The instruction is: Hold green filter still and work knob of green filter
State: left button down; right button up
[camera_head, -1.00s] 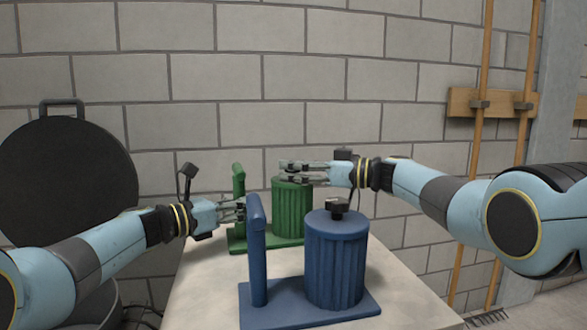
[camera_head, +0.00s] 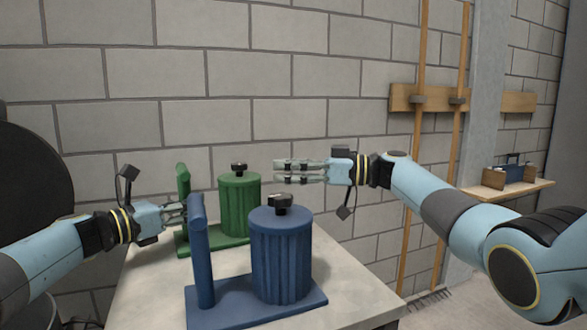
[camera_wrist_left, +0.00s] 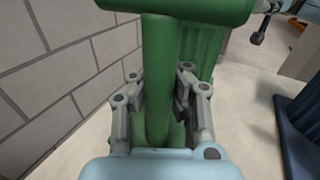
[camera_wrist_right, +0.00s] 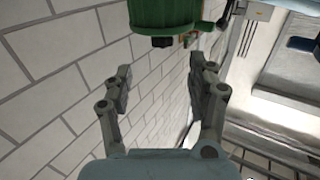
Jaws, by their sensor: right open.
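The green filter (camera_head: 239,205) is a ribbed canister on a base with an upright handle post (camera_head: 183,190). Its black knob (camera_head: 239,167) sits on top. My left gripper (camera_wrist_left: 160,95) has its fingers on both sides of the green post (camera_wrist_left: 160,60) and appears closed on it. In the head view the blue post partly hides this left gripper (camera_head: 183,212). My right gripper (camera_head: 282,172) is open and empty, right of the knob at about its height, apart from it. The right wrist view shows the green filter (camera_wrist_right: 165,14) with its knob (camera_wrist_right: 162,42) beyond the fingertips.
A blue filter (camera_head: 281,258) with its own post (camera_head: 202,255) and black knob (camera_head: 281,203) stands nearer me on the pale table (camera_head: 150,285). A block wall (camera_head: 300,90) is behind. A shelf (camera_head: 505,190) with a toolbox (camera_head: 515,173) is at the right.

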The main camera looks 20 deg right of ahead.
jog(key=shift+s+d, duration=0.3)
jog(key=shift+d, duration=0.2)
notch_tip(320, 180, up, 3)
jog(key=w+m+t+h, duration=0.2)
jog(key=t, duration=0.1)
jog(key=m+t+h, duration=0.1)
jog(key=m+t, duration=0.1)
send_near(246, 165)
jog(key=x, duration=1.2)
jog(key=shift+f, duration=0.1)
